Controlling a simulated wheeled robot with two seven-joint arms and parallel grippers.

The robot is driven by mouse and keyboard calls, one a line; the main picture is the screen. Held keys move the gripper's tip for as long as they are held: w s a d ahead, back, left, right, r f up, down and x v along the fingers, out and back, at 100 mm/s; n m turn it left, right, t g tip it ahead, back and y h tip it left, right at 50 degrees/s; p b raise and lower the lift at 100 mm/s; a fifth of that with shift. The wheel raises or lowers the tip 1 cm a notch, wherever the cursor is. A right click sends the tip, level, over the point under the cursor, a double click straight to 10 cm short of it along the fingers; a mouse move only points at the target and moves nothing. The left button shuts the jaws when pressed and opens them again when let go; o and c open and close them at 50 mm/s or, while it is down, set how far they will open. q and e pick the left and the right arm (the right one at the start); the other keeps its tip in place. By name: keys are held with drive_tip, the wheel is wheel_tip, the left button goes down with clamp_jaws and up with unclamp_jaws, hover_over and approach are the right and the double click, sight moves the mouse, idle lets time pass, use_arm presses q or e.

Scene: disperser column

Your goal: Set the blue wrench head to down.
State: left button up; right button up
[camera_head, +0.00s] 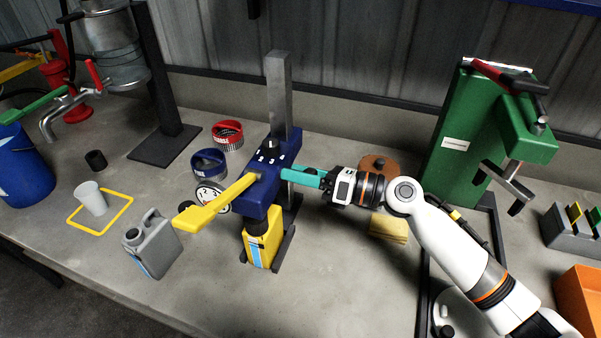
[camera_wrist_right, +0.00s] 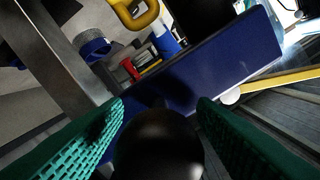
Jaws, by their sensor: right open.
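The blue head (camera_head: 258,203) sits on an upright grey column (camera_head: 278,95); a yellow lever (camera_head: 215,203) sticks out from it toward the front left. A yellow container (camera_head: 264,243) stands directly under the head. My right gripper (camera_head: 290,176), with teal fingers, reaches the head's right side from the right. In the right wrist view, a round black knob (camera_wrist_right: 158,148) sits between its open finger pads, in front of the blue head (camera_wrist_right: 215,65). Whether the pads touch the knob cannot be told. My left gripper is not in view.
A grey jug (camera_head: 152,245) stands left of the column, with a white cup (camera_head: 91,198) farther left. Red (camera_head: 228,134) and blue (camera_head: 208,165) ring-shaped parts lie behind left. A green machine (camera_head: 463,135) stands right. Bare bench lies front left.

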drive_tip(key=b+v, duration=0.3)
drive_tip(key=v, duration=0.9)
drive_tip(key=shift+b, duration=0.4)
